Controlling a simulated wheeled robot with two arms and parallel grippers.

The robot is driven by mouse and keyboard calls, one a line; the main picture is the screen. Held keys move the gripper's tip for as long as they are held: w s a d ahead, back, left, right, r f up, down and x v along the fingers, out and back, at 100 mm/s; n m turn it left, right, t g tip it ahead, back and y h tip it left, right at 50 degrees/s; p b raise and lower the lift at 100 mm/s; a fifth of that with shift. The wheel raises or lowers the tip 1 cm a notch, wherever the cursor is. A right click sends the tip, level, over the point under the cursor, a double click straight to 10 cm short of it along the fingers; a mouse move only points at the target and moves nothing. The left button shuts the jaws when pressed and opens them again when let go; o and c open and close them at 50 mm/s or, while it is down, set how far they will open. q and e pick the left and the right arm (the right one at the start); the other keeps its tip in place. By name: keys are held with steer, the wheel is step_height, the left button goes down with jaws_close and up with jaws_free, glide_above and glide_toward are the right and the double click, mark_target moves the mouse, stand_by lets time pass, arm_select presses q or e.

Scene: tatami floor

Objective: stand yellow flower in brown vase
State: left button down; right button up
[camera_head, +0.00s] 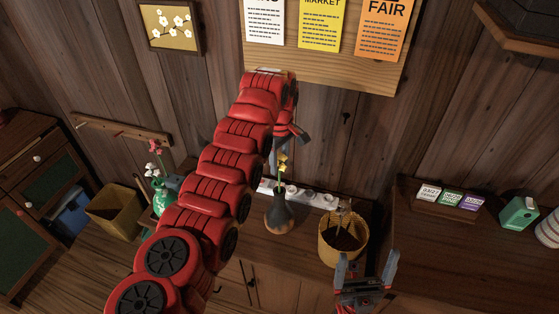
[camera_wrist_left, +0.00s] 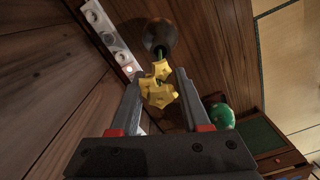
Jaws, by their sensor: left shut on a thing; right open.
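The yellow flower (camera_head: 282,163) is upright above the brown vase (camera_head: 279,214), its green stem reaching down to the vase mouth. In the left wrist view the yellow bloom (camera_wrist_left: 158,86) lies between my fingers, with the vase (camera_wrist_left: 160,34) beyond it. My left gripper (camera_head: 287,148) is shut on the flower near its bloom, above the vase; its fingers also show in the wrist view (camera_wrist_left: 158,76). The stem's lower end seems to be inside the vase, but its depth is hidden. My right gripper (camera_head: 366,268) is open and empty, in front of the yellow basket.
A white power strip (camera_head: 318,199) lies behind the vase. A yellow woven basket (camera_head: 343,240) stands to its right. A green vase (camera_head: 161,197) with pink flowers stands left, partly behind my left arm. Small cards (camera_head: 451,198) and a green box (camera_head: 518,213) sit on the right counter.

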mark_target(279, 172)
arm_select(q)
steer(key=shift+f+b, duration=1.1)
steer(key=shift+f, duration=1.8)
steer(key=shift+c, duration=1)
jaws_free()
steer(key=shift+o, duration=1)
steer(key=shift+r, duration=0.15)
step_height(279, 172, up, 5)
steer(key=shift+w+r+b, duration=0.1)
steer(key=shift+b, duration=0.85)
step_height(279, 172, up, 12)
steer(key=p, duration=1)
steer(key=shift+r+p, duration=0.1)
steer(key=shift+p, duration=0.3)
